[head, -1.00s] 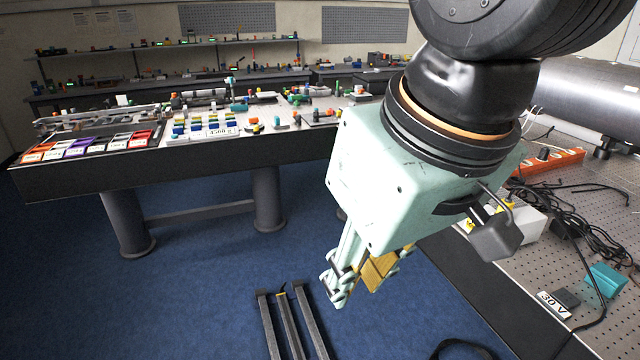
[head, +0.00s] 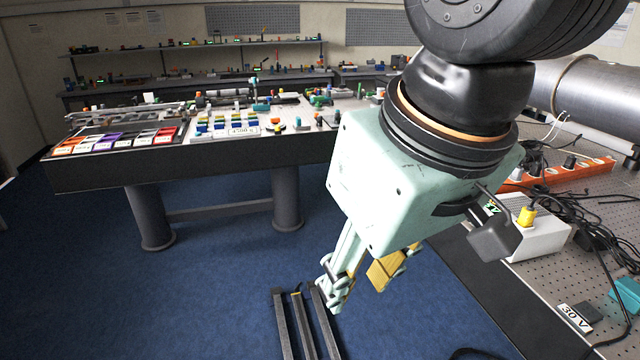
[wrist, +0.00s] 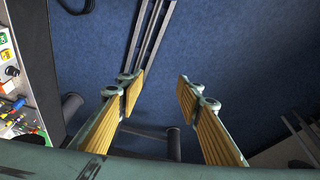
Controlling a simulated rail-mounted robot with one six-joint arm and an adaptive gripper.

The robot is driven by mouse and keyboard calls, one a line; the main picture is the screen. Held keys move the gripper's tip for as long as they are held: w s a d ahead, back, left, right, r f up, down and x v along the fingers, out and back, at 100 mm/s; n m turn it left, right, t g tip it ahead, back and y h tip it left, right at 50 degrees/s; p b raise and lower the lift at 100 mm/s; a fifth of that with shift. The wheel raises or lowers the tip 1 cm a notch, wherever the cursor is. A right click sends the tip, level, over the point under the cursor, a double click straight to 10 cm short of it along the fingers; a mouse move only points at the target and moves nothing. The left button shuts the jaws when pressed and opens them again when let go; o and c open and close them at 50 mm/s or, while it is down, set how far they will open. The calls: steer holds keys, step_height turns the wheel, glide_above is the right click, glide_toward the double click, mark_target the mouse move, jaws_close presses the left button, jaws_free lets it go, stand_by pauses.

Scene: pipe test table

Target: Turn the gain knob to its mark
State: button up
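My gripper (head: 360,283) hangs over the blue floor in the head view, between the far table and the bench at right. In the wrist view its two yellow-padded fingers (wrist: 160,90) stand wide apart with nothing between them. I cannot pick out a gain knob or its mark in either view. Small knobs and fittings on the far table (head: 105,176) are too small to tell apart. A white box (head: 545,240) with a yellow part on it sits on the right bench, partly hidden by my wrist.
The perforated right bench (head: 540,285) carries black cables, an orange power strip (head: 585,172), a teal block (head: 626,292) and a large metal cylinder (head: 600,95). Dark rails (head: 302,325) lie low over the floor. Blue floor (head: 215,285) is clear at left.

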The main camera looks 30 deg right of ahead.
steer(key=w+d+f+n+g+h+p, duration=0.1)
steer(key=w+d+f+n+g+h, duration=0.2)
steer(key=d, duration=0.7)
steer(key=w+d+f+n+g+h+p, duration=0.25)
steer(key=w+d+g, duration=0.2)
steer(key=d, duration=0.45)
steer(key=w+d+f+n+g+h+p, duration=0.1)
steer(key=w+d+f+g+h, duration=0.2)
steer(key=d, duration=0.7)
steer(key=w+d+f+n+t+h+p, duration=0.1)
steer(key=w+d+f+n+h+p, duration=0.1)
steer(key=w+d+f+n+h, duration=0.7)
steer(key=shift+w+d+f+n+t, duration=0.35)
steer(key=shift+w+d+f+n, duration=0.2)
steer(key=shift+w+d+f, duration=1.8)
steer(key=shift+w+a+f, duration=0.15)
steer(key=shift+w+f, duration=0.1)
steer(key=shift+w, duration=0.1)
steer(key=b+x, duration=0.1)
steer(key=x, duration=1.2)
steer(key=shift+d, duration=0.2)
steer(key=shift+f, duration=0.1)
